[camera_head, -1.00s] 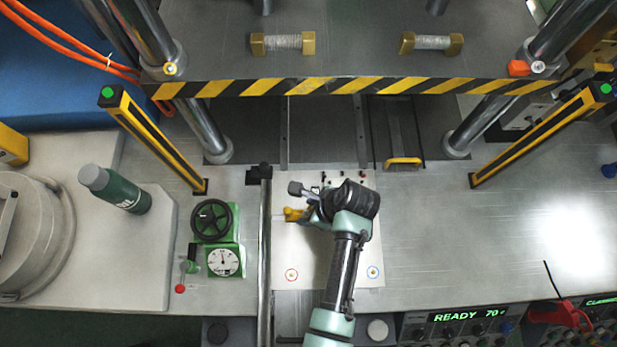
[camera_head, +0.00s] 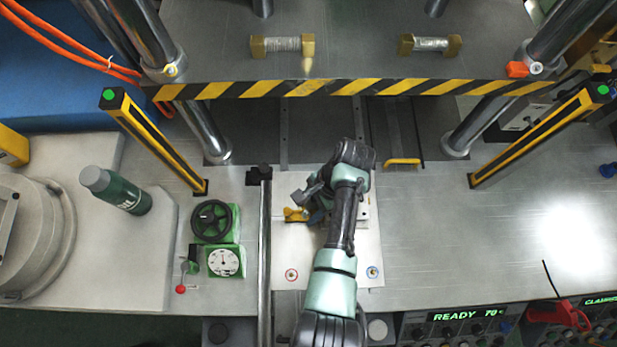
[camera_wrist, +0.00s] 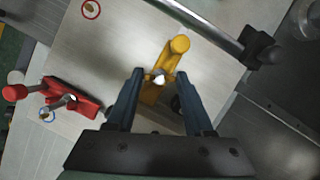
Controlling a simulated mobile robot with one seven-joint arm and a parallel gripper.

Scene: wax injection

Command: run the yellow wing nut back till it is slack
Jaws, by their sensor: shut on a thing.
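The yellow wing nut (camera_wrist: 176,52) sits on a bright-tipped stud in the wrist view, its long wing slanting up to the right. My gripper (camera_wrist: 160,76) has one finger on each side of it and is shut on it. In the head view the yellow wing nut (camera_head: 295,214) shows at the left of my gripper (camera_head: 314,206), over the pale plate (camera_head: 325,268).
A steel bar (camera_head: 265,240) runs along the plate's left edge. A green dial gauge (camera_head: 223,262) stands farther left. The table right of the plate is clear.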

